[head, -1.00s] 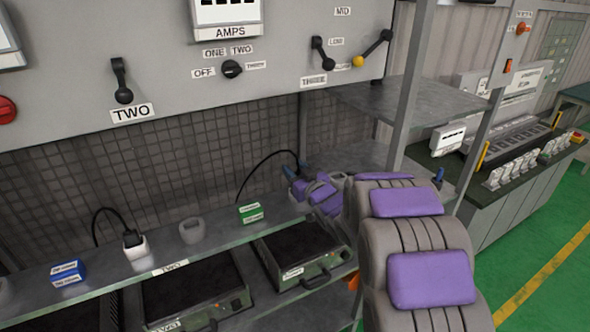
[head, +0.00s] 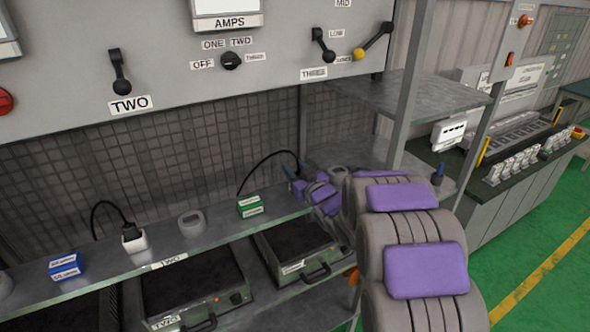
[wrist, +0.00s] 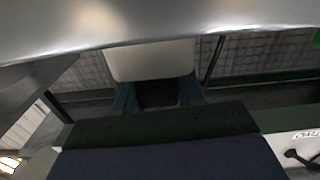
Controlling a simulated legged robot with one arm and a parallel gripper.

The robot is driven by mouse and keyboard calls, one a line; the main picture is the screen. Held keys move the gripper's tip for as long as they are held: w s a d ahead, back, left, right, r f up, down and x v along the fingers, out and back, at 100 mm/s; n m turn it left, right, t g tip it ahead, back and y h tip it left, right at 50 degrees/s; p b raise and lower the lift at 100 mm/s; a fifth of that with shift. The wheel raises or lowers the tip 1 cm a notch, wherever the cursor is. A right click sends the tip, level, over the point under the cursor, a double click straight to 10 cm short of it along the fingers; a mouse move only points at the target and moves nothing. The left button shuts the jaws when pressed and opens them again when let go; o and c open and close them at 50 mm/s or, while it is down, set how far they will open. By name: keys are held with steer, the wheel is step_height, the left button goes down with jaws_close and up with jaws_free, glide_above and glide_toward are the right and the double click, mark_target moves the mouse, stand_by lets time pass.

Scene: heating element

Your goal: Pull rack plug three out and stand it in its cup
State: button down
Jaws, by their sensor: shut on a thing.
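My gripper (head: 296,171), with blue fingers, is low over the right part of the bench shelf. It is shut on a dark plug (wrist: 160,95), which shows between the fingers in the wrist view. A black cable (head: 262,163) arches from the shelf to the gripper. A pale block (wrist: 150,60) lies just beyond the fingertips; I cannot tell whether the plug is seated in it. A round grey cup (head: 339,173) stands right of the gripper, partly hidden by my arm. My gripper and wrist hide the plug's lower end in the head view.
On the shelf (head: 88,255) stand a green labelled block (head: 250,206), another grey cup (head: 191,223), a white socket with a black plug (head: 134,241) and a blue block (head: 66,266). A post (head: 408,110) and upper shelf (head: 400,88) rise close right of the gripper.

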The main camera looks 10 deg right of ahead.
steer(key=c, duration=0.6)
jaws_free()
steer(key=b+v, duration=0.9)
steer(key=v, duration=0.8)
steer(key=shift+s, duration=0.15)
steer(key=shift+f, duration=0.1)
